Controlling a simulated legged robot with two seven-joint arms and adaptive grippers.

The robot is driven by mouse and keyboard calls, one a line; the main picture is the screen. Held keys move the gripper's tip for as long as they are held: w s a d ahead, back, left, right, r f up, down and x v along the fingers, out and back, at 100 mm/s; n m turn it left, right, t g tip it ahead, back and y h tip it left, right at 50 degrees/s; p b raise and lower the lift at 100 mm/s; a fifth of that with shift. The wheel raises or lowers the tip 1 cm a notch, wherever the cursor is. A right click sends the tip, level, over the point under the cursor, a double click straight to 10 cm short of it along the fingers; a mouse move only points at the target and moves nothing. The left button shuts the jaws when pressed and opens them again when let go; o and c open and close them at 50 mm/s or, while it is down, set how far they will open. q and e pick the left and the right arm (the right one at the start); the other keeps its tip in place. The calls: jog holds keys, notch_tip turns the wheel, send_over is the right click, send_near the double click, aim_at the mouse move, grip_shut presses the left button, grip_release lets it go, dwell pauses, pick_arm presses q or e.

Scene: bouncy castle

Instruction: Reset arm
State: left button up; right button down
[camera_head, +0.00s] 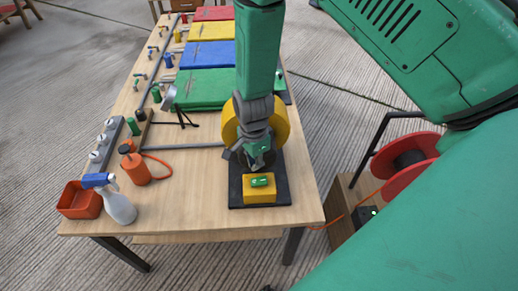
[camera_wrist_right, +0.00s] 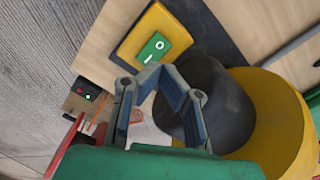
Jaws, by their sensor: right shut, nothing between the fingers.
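My right arm reaches down from the top of the head view. Its gripper (camera_head: 259,160) is shut and empty, just above a yellow switch box (camera_head: 259,193) with a green rocker switch (camera_head: 261,181). In the right wrist view the fingertips (camera_wrist_right: 160,76) are close to the green switch (camera_wrist_right: 151,48), which carries white I and O marks; whether they touch it I cannot tell. Behind the gripper is a round yellow blower (camera_head: 281,120), partly hidden by my arm. It also shows in the wrist view (camera_wrist_right: 270,115) with its dark grey side part. My left gripper is not in view.
The wooden table (camera_head: 190,210) holds an orange bottle (camera_head: 135,169), a spray bottle (camera_head: 119,207), a red bin (camera_head: 80,201) and folded green (camera_head: 210,88), blue, yellow and red pieces. A red reel (camera_head: 410,165) stands right of the table. The table's front middle is clear.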

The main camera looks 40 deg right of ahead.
jog(key=s+f+n+b, duration=0.1)
jog(key=s+f+n, duration=0.2)
jog(key=s+n, duration=0.3)
jog(key=s+f+n+b, duration=0.1)
jog(key=s+f+n, duration=0.2)
jog(key=s+n, duration=0.3)
jog(key=s+d+f+n+b, duration=0.1)
jog(key=s+f+n, duration=0.2)
jog(key=s+n, duration=0.3)
jog(key=s, duration=0.4)
jog(key=shift+s+n+t, duration=0.3)
jog(key=shift+n, duration=0.1)
